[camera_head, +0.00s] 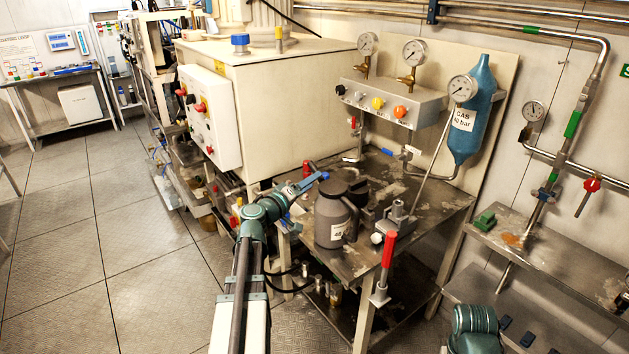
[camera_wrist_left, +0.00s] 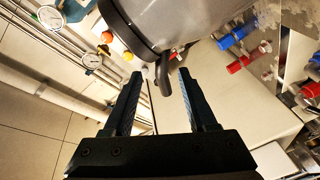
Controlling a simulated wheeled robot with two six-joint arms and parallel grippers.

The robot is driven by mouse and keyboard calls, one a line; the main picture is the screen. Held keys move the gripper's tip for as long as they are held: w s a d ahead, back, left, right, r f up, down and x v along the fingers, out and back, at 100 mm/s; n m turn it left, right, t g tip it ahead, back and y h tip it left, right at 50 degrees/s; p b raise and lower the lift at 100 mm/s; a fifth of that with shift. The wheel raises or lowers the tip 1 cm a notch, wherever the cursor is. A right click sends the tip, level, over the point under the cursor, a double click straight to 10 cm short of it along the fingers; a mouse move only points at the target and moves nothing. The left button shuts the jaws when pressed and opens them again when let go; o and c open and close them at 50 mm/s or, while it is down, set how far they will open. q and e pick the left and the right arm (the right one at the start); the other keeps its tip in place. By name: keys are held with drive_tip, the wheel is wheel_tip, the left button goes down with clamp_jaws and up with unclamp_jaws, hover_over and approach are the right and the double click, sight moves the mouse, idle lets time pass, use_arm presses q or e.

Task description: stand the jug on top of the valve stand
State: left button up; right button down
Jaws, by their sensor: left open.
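The jug (camera_head: 333,218) is dark grey with a dark lid and a white label, and stands upright on the worn metal bench. My left gripper (camera_head: 316,181) is at the jug's far left side, near its top. In the left wrist view the jug (camera_wrist_left: 168,22) fills the top, and its dark handle (camera_wrist_left: 164,76) shows between the tips of my open left gripper (camera_wrist_left: 159,74). I cannot tell whether a finger touches it. A grey metal block with a knob (camera_head: 397,216), seemingly the valve stand, is right of the jug. My right gripper is not seen.
The metal bench (camera_head: 425,205) has a red-handled lever (camera_head: 387,252) at its front edge. A gauge panel (camera_head: 392,103) and a blue gas cylinder (camera_head: 472,115) stand behind. A large cream cabinet (camera_head: 270,100) is at the left. The tiled floor at left is clear.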

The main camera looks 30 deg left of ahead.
use_arm(q)
drive_tip(key=s, duration=0.9)
drive_tip(key=shift+s+a, duration=0.25)
drive_tip(key=shift+a, duration=0.2)
drive_tip(key=shift+r, duration=0.1)
drive_tip(key=w+d+f+m+g+h, duration=0.1)
drive_tip(key=d+f+m+g+h, duration=0.3)
drive_tip(key=d, duration=0.8)
drive_tip(key=w+d+f+m+g+h, duration=0.15)
drive_tip(key=d+f+m+g, duration=0.35)
drive_tip(key=d, duration=0.7)
drive_tip(key=s+d+f+m+g+y, duration=0.2)
drive_tip(key=s+d+f+g+y, duration=0.2)
drive_tip(key=s+d+f, duration=0.2)
drive_tip(key=s+d+f+m+g+y, duration=0.3)
drive_tip(key=s+d+f+g+y, duration=0.1)
drive_tip(key=s+d, duration=0.6)
wheel_tip(320, 180, down, 2)
drive_tip(key=shift+s+f+g+y, duration=0.15)
drive_tip(key=shift+s+g+y, duration=0.2)
drive_tip(key=shift+s+g, duration=0.3)
